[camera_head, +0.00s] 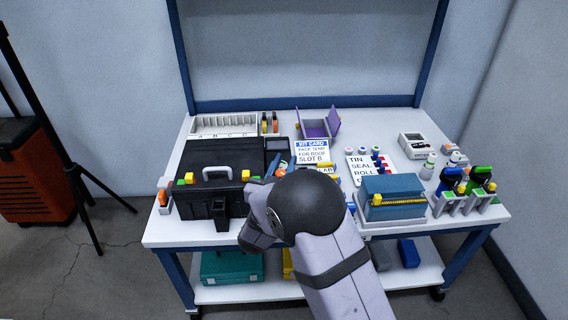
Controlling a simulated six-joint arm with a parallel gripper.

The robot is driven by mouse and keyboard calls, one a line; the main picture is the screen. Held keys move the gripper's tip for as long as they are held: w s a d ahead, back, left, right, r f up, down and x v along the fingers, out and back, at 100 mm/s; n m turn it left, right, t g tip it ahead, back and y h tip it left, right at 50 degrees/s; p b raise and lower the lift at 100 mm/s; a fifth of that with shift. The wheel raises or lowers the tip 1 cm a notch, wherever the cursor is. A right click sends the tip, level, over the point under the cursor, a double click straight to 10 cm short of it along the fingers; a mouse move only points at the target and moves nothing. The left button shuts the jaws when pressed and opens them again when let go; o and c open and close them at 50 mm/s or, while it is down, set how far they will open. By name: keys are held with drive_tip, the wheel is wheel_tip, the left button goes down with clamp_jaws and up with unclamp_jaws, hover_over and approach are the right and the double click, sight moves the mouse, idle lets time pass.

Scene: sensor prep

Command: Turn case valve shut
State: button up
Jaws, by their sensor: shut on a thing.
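The black case (196,193) lies closed at the left of the workbench, with a light grey handle (217,173) on it. A green and yellow fitting (187,178) sits at its left part, and a small yellow part (246,175) is at its right edge. I cannot tell for sure which of these is the valve. My gripper (257,190) is at the right edge of the case, beside the yellow part. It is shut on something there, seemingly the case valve. My dark round wrist and pale arm link hide the fingertips and the grip.
A white kit card (313,151) and an open purple box (318,125) stand behind my wrist. A blue box with a yellow zip-like strip (392,197) is close to my arm's right. Bottles and holders (462,188) crowd the right end. A lettered rack (223,126) is at the back left.

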drive_tip(key=o, duration=1)
drive_tip(key=shift+o, duration=0.2)
drive_tip(key=v, duration=0.7)
drive_tip(key=shift+p, duration=0.35)
drive_tip(key=shift+s+a, duration=0.1)
drive_tip(key=shift+s, duration=0.1)
